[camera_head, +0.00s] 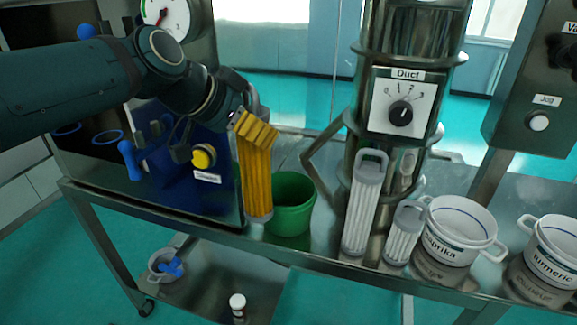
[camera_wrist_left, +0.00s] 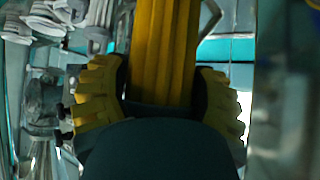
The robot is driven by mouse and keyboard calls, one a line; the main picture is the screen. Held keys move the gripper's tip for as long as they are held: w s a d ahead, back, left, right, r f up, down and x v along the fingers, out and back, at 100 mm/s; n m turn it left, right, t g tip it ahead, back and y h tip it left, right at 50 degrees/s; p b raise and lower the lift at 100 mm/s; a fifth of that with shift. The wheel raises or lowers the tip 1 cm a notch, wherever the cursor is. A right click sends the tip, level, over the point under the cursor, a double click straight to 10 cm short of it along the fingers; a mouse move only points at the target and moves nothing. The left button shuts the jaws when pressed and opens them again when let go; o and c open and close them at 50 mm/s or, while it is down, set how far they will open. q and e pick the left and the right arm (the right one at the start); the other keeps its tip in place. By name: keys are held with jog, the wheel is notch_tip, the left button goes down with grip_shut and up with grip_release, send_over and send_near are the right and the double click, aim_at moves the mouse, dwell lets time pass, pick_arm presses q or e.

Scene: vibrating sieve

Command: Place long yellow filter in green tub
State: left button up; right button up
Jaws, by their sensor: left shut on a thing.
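The long yellow filter (camera_head: 256,178) hangs nearly upright in the head view, with a pale lower end. My left gripper (camera_head: 250,125) is shut on it near its upper end. In the left wrist view the filter (camera_wrist_left: 165,50) stands between the gripper's yellow ribbed finger pads (camera_wrist_left: 160,95). The green tub (camera_head: 291,205) stands on the metal table, just right of and partly behind the filter. The filter's lower end overlaps the tub's left side in the picture; it appears in front of the tub, and I cannot tell whether they touch. My right gripper is not in view.
Two grey-white filters (camera_head: 364,205) (camera_head: 404,234) stand right of the tub before the metal duct column (camera_head: 395,155). White paprika (camera_head: 460,232) and turmeric (camera_head: 556,245) tubs are further right. A dark blue panel (camera_head: 215,185) is at left.

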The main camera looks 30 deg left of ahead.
pick_arm(q)
jog(key=w+p, duration=0.1)
jog(key=w, duration=1.1)
notch_tip(320, 180, down, 12)
jog(key=b, duration=0.3)
jog(key=shift+a, duration=0.25)
jog(key=shift+s, duration=0.1)
jog(key=shift+f, duration=0.1)
jog(key=o, duration=1.1)
